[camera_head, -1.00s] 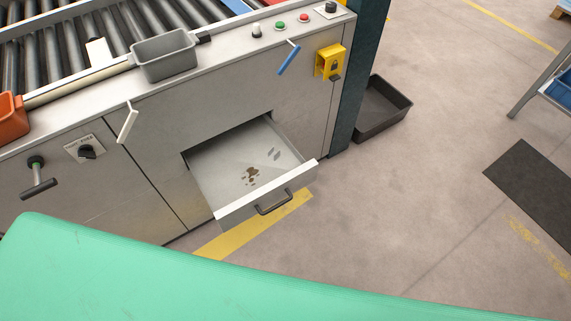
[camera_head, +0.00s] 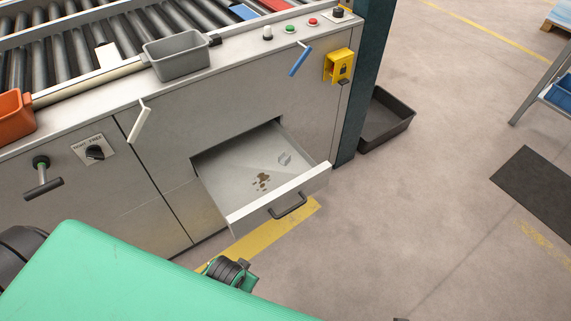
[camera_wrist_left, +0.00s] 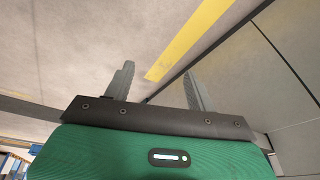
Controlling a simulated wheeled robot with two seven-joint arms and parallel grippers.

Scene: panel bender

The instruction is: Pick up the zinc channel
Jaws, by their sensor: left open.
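Beyond the fingers are floor, a yellow line and a grey panel. In the head view its fingers are not seen. My right gripper is not in view.
A grey bin (camera_head: 177,57) and an orange bin (camera_head: 14,113) sit on the machine's ledge. A white lever (camera_head: 139,122) and a blue lever (camera_head: 300,60) stick out from its front. A black tray (camera_head: 387,121) stands on the floor beside the post. The floor at right is mostly clear.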

